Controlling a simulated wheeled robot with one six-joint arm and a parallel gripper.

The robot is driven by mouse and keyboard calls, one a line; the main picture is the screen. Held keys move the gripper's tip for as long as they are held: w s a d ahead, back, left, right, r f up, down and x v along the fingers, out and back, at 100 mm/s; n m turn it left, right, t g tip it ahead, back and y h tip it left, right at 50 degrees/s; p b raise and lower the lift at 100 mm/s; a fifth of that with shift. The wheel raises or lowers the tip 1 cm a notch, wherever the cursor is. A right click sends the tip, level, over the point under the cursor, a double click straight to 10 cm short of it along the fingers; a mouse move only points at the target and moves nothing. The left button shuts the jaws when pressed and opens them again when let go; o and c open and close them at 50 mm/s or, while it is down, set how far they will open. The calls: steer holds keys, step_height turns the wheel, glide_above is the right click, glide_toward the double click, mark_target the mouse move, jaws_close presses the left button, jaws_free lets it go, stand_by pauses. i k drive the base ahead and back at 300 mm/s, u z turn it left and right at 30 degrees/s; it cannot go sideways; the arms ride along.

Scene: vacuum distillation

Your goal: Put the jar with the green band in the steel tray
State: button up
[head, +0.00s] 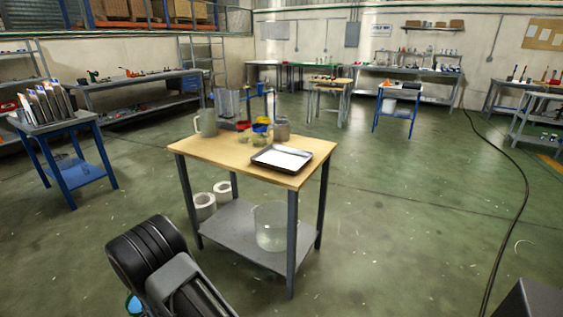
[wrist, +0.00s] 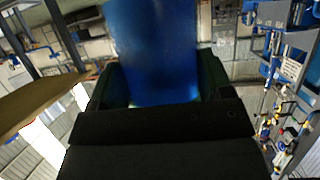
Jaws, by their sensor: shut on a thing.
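My gripper (wrist: 158,98) is shut on a smooth, rounded blue thing (wrist: 153,45), which fills the space between its dark fingers in the wrist view. I see no green band on the part that shows, so I cannot tell whether it is the jar. In the head view my arm is at the lower left, away from the table, with a bit of blue at its lower edge. A shallow tray (head: 273,167) with a dark rim and pale inside lies on the near right of the wooden table top. Small jars stand behind it; no green band is readable.
The wooden table (head: 215,156) also holds a grey jug (head: 207,123), a grey container (head: 282,131) and pieces with red, blue and yellow. A blue side table (head: 72,160) stands left. Floor around is open; a cable (head: 521,200) lies right.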

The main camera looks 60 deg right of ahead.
mark_target(290, 165)
steer(key=z, duration=0.45)
steer(key=i, duration=0.45)
steer(key=z, duration=1.2)
